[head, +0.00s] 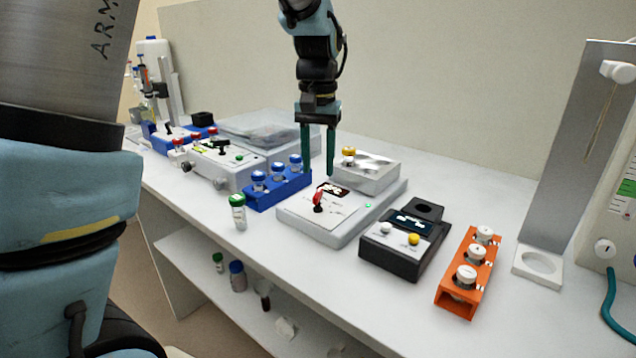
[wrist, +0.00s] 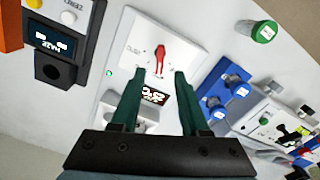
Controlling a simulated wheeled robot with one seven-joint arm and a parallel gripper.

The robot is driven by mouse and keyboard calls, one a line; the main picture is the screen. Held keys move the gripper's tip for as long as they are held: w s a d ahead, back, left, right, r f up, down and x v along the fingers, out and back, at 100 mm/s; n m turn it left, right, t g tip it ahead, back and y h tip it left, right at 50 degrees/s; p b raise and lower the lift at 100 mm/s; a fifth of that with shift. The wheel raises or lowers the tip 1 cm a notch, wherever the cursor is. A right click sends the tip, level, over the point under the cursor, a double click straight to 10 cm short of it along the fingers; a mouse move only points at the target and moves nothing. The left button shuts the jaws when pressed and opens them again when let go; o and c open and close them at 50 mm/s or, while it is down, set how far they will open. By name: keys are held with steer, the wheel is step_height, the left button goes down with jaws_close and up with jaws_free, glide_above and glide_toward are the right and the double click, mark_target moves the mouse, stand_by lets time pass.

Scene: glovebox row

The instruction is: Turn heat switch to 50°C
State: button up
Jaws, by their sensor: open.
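A red switch (head: 318,199) stands on the sloped white front panel of a pale grey device (head: 290,213) in the middle of the bench. A small dark display (head: 334,189) with light digits sits behind the switch; I cannot read it surely. A green light (head: 368,206) glows at its right. My gripper (head: 318,172) points down above the device, its two green fingers apart and empty. In the wrist view the red switch (wrist: 160,56) lies just beyond the open fingertips (wrist: 159,75), not between them. The display (wrist: 154,95) shows between the fingers.
A blue rack (head: 278,190) with blue-capped vials stands close to the left of the device. A green-capped vial (head: 238,211) stands in front of that rack. A black instrument (head: 402,247) and an orange rack (head: 459,293) stand to the right.

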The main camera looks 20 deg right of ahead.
step_height(320, 180, up, 5)
stand_by(0.3)
steer(key=w+a+f+n, duration=0.1)
steer(key=a+f, duration=0.2)
steer(key=a, duration=0.4)
steer(key=w+a+f+n, duration=0.2)
steer(key=a+f, duration=0.1)
steer(key=a, duration=0.4)
steer(key=s+a+f+n+t, duration=0.15)
steer(key=s+a+f, duration=0.25)
steer(key=a, duration=0.4)
steer(key=s+a+f+n, duration=0.2)
steer(key=s+a+f, duration=0.1)
steer(key=a, duration=0.5)
steer(key=m+t+h+b, duration=0.2)
steer(key=m+h+b, duration=0.1)
steer(key=m+b, duration=0.4)
glide_toward(318, 193)
steer(key=shift+n, duration=0.25)
steer(key=x, duration=0.8)
steer(key=shift+w+f+p, duration=0.1)
steer(key=shift+w+p, duration=0.05)
steer(key=shift+p, duration=0.2)
